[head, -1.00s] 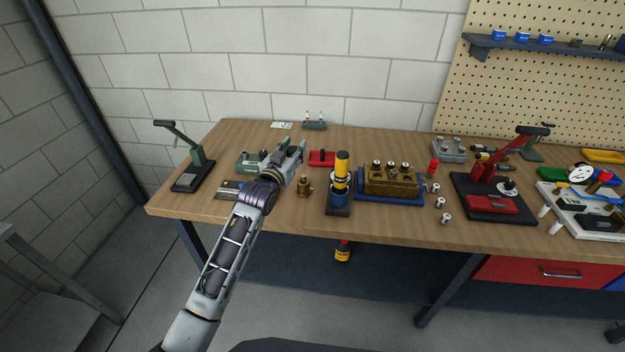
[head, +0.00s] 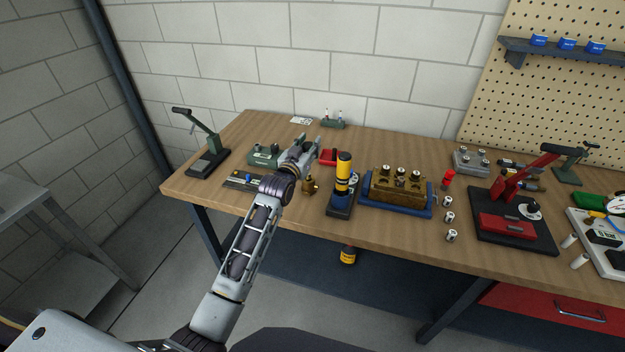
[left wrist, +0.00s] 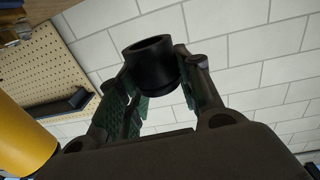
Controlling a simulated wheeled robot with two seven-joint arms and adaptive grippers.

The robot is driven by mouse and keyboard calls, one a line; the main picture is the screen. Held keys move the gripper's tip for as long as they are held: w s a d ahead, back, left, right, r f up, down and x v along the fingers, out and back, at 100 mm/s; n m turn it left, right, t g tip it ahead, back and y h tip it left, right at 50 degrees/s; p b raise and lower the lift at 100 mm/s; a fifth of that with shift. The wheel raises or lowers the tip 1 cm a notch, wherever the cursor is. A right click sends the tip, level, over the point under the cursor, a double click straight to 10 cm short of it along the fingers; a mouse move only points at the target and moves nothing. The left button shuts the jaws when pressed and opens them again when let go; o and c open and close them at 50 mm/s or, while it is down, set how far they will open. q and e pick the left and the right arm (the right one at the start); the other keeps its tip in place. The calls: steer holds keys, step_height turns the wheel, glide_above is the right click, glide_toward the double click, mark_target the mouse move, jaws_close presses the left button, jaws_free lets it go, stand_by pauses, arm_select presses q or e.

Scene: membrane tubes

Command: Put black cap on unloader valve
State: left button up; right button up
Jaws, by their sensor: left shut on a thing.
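The black cap (left wrist: 150,65) is a short, hollow black cylinder held between the fingers of my left gripper (left wrist: 152,75) in the left wrist view. In the head view my left gripper (head: 309,147) is above the table, behind and above a small brass valve body (head: 309,186), which seems to be the unloader valve. The cap cannot be made out in the head view. The gripper and arm partly cover the valve's surroundings. My right gripper is out of view.
A yellow and black cylinder on a blue base (head: 343,178) stands just right of the valve. A brass block in a blue tray (head: 385,206) is farther right. A green device (head: 263,156) and a flat plate (head: 236,181) lie left.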

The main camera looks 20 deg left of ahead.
arm_select(q)
steer(key=shift+s+a, duration=0.1)
steer(key=shift+a, duration=0.1)
steer(key=shift+d+f, duration=0.1)
steer(key=shift+d, duration=0.05)
steer(key=shift+f, duration=0.15)
step_height(320, 180, down, 5)
steer(key=shift+f, duration=0.4)
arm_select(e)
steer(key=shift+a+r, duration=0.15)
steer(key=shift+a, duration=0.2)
arm_select(q)
steer(key=shift+f, duration=0.1)
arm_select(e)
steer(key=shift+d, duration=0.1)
